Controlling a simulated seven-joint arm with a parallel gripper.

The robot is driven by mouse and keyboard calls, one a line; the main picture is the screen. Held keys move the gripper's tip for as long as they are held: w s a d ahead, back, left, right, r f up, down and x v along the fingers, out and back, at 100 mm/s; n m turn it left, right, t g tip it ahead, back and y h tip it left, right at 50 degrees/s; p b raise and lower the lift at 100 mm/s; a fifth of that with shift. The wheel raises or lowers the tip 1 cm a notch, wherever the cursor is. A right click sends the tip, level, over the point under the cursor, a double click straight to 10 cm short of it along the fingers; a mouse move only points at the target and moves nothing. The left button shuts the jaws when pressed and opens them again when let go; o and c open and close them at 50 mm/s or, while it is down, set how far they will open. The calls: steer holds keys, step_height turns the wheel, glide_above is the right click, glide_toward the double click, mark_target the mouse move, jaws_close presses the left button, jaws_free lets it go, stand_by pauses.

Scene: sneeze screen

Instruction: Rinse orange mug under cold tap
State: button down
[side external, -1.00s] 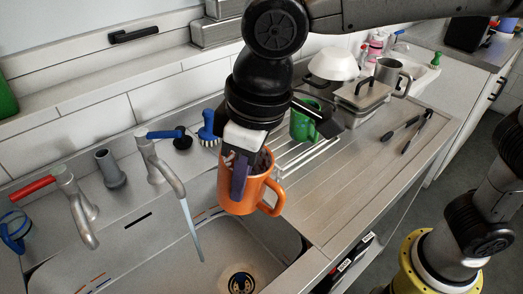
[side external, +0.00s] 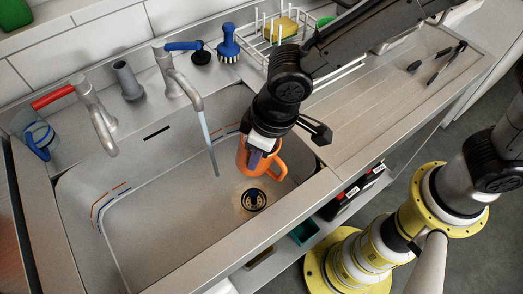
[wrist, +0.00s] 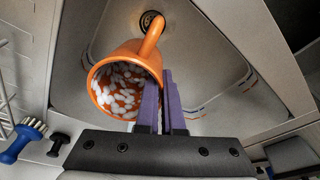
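My gripper (wrist: 164,104) is shut on the wall of the orange mug (side external: 256,158), with its purple fingers close together at the rim. The mug hangs in the right part of the sink, above and beside the drain. In the wrist view the mug (wrist: 125,58) shows white bits inside, and its handle points toward the drain. The blue-handled cold tap (side external: 178,75) is running. Its water stream (side external: 208,142) falls to the left of the mug, apart from it in the side view.
The red-handled tap (side external: 95,115) stands left of the cold tap, with a clear blue-handled jug (side external: 38,136) beyond it. A blue brush (side external: 228,45) and a wire rack (side external: 292,33) stand behind my gripper. The left part of the sink basin (side external: 140,215) is clear.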

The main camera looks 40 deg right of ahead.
steer(key=w+a+f, duration=0.3)
steer(key=w+a, duration=0.5)
steer(key=w, duration=0.2)
steer(key=shift+w+a+f, duration=0.15)
steer(key=shift+w+a, duration=0.05)
steer(key=shift+w, duration=0.2)
stand_by(0.4)
steer(key=shift+s, duration=0.1)
stand_by(0.9)
steer(key=s+d, duration=0.4)
steer(key=s, duration=0.1)
steer(key=shift+s+d, duration=0.2)
steer(key=shift+s, duration=0.05)
stand_by(0.5)
stand_by(0.6)
stand_by(0.4)
steer(key=shift+s+d+r, duration=0.4)
steer(key=shift+s+r, duration=0.1)
steer(key=shift+r, duration=0.65)
steer(key=shift+s+d+r, duration=0.45)
steer(key=shift+s+r, duration=0.1)
steer(key=shift+r, duration=0.65)
steer(key=shift+s+d+r, duration=0.4)
steer(key=shift+s+r, duration=0.1)
steer(key=shift+r, duration=0.65)
